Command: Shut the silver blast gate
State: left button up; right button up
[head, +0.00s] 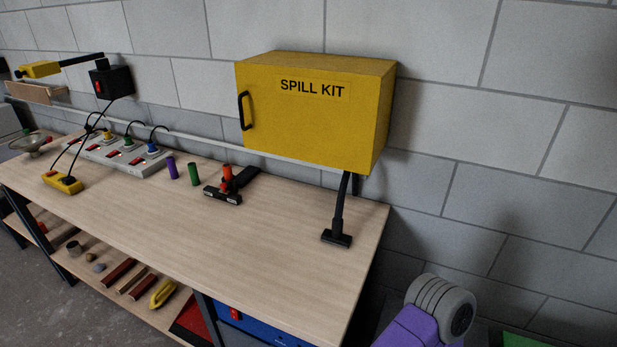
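I cannot make out a silver blast gate for certain in the head view. A small greyish metal piece (31,142) with a wide, dish-like shape sits at the far left end of the bench, too small to identify. Neither of my grippers is in view. A purple and grey arm link shows at the bottom right, with no fingers visible.
A wooden bench (290,235) runs along a block wall. A yellow spill kit cabinet (312,120) overhangs its right part. A black T-ended piece (337,236) stands below it. The front-right benchtop is clear.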

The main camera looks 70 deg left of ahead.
aim_at(222, 186)
jog(key=z, duration=0.7)
jog(key=k, duration=2)
jog(key=u, duration=1.7)
